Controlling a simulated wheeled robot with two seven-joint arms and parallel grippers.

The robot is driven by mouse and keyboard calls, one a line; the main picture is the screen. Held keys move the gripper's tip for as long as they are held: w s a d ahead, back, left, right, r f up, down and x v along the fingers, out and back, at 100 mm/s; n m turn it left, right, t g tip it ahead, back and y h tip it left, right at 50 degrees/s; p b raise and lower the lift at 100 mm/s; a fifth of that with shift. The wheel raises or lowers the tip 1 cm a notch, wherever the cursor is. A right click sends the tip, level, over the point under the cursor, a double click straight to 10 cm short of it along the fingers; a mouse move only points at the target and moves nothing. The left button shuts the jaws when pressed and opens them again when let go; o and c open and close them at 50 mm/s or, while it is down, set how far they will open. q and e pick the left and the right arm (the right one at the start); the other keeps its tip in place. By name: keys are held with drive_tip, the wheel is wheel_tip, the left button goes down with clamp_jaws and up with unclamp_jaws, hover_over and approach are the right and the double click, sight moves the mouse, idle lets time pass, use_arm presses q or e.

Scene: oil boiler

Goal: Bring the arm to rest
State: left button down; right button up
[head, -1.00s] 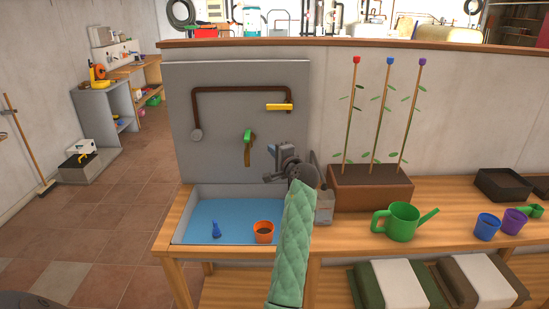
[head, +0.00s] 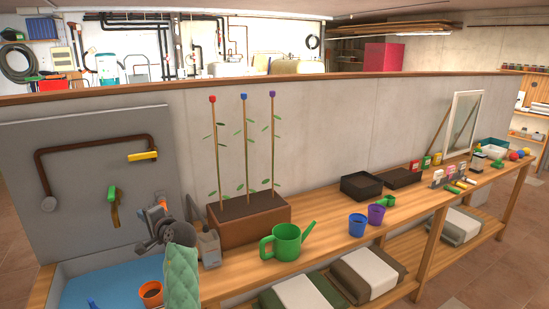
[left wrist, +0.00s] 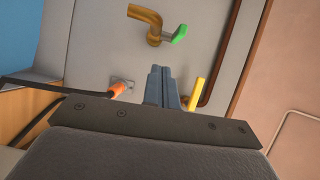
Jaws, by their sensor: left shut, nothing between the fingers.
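My left arm in a green quilted sleeve rises from the bottom left of the head view. Its blue-grey left gripper (head: 152,214) is shut and empty, raised above the right side of the blue sink basin (head: 115,288). In the left wrist view the fingers (left wrist: 162,72) are together with nothing between them. They point toward the grey wall panel (head: 80,170), which has a brown tap with a green lever (head: 112,193) and a brown pipe with a yellow handle (head: 143,156). My right gripper does not show.
An orange pot (head: 151,292) stands in the basin, below my gripper. A planter (head: 250,225) with three stakes, a green watering can (head: 286,243) and cups stand right on the bench. An orange-tipped black hose (left wrist: 117,89) is close to the fingers in the left wrist view.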

use_arm(q)
drive_tip(key=s+d+f+n+g+h, duration=0.1)
drive_tip(key=s+d+f+h, duration=0.35)
drive_tip(key=s+f, duration=0.65)
drive_tip(key=s+d+f+n+h, duration=0.1)
drive_tip(key=s+d+f+h, duration=0.4)
drive_tip(key=s+f, duration=0.65)
drive_tip(key=s+d+f+n+g+h, duration=0.1)
drive_tip(key=s+d+f+g+h, duration=0.2)
drive_tip(key=s+d, duration=0.6)
drive_tip(key=s+d+f+n+g+h, duration=0.1)
drive_tip(key=s+d+f+g+h, duration=0.15)
drive_tip(key=s+d+f, duration=0.75)
drive_tip(key=s+f, duration=0.3)
drive_tip(key=f, duration=0.9)
drive_tip(key=s+f+g, duration=0.1)
drive_tip(key=s+f, duration=0.2)
drive_tip(key=f, duration=0.9)
drive_tip(key=s+f, duration=0.3)
drive_tip(key=f, duration=0.9)
drive_tip(key=shift+s+a+f, duration=0.2)
drive_tip(key=shift+a+f, duration=0.1)
drive_tip(key=shift+a, duration=0.1)
